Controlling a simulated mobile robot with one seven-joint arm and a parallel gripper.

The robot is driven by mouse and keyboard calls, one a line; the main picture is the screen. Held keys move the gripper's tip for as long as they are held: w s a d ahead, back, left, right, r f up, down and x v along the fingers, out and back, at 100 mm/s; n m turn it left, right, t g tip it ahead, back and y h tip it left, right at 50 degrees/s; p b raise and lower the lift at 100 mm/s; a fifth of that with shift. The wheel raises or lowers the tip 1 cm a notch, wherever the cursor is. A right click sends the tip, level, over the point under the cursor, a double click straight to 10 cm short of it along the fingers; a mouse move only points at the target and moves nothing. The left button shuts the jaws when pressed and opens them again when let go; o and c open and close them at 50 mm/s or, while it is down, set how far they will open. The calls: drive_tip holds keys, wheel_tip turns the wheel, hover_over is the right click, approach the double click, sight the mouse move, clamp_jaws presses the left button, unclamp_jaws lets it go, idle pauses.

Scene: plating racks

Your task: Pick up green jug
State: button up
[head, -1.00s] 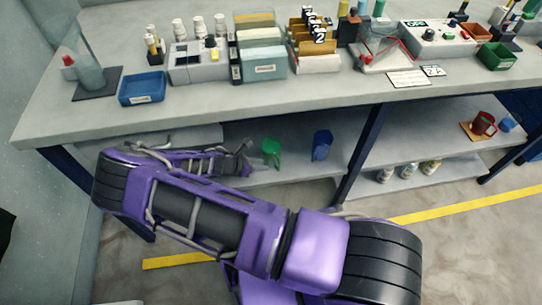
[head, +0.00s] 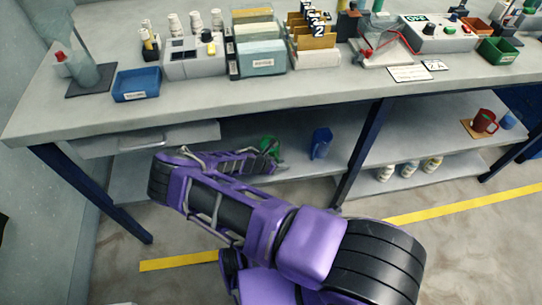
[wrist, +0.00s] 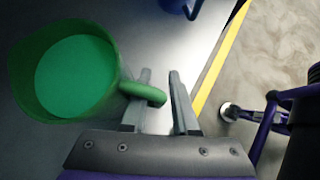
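The green jug (head: 268,146) stands on the shelf under the workbench, partly hidden by my gripper in the head view. In the wrist view the jug (wrist: 42,92) is at the left, seen from above into its opening, with its handle (wrist: 143,93) pointing right toward my fingers. My gripper (wrist: 160,90) is open, its two fingers apart. The handle's end lies at the left finger and overlaps it in the picture; the right finger is clear of it. I cannot tell whether finger and handle touch.
A blue jug (head: 321,143) stands on the same shelf to the right; a blue thing (wrist: 182,6) shows at the top of the wrist view. The bench top (head: 205,98) lies above the shelf. A dark blue leg (head: 362,150) stands right of the blue jug.

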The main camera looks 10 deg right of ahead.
clamp_jaws()
idle(1.4)
